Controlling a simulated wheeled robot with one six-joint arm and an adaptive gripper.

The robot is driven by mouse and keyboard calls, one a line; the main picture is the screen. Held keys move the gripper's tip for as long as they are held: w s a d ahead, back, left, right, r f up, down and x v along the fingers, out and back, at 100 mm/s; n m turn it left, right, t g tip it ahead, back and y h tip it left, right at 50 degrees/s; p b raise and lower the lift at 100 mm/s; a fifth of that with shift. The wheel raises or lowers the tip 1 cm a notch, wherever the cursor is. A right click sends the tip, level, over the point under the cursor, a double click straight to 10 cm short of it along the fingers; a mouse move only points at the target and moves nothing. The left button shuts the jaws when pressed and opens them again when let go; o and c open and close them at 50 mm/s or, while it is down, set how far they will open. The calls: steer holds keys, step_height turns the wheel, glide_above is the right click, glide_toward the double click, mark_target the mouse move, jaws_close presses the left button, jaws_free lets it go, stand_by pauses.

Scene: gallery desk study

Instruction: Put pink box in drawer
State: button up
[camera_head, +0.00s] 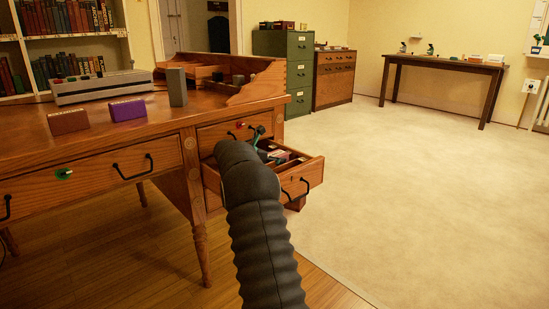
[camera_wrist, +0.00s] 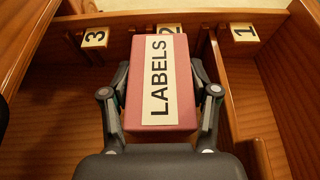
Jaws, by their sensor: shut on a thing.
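The pink box (camera_wrist: 183,128) with a white "LABELS" strip is between the two fingers of my gripper (camera_wrist: 160,90) in the wrist view, one finger on each side. It is over the middle of the open drawer (camera_wrist: 285,85), between number tags 3 (camera_wrist: 95,38) and 1 (camera_wrist: 243,32). Whether the box touches the drawer floor cannot be told. In the head view the drawer (camera_head: 302,178) is pulled out from the right side of the wooden desk. My arm crosses in front and hides part of the drawer; the gripper is partly visible at its far side.
On the desk (camera_head: 95,145) stand a brown box (camera_head: 68,121), a purple box (camera_head: 127,109), a grey block (camera_head: 177,87) and a long grey device (camera_head: 100,87). A green cabinet (camera_head: 285,62) stands behind. The pale floor at right is clear.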

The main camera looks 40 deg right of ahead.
steer(key=o, duration=1.1)
steer(key=shift+r, duration=0.1)
steer(key=shift+r, duration=0.55)
steer(key=p+v, duration=0.1)
steer(key=v, duration=0.6)
steer(key=shift+a+r, duration=0.15)
steer(key=shift+a, duration=0.05)
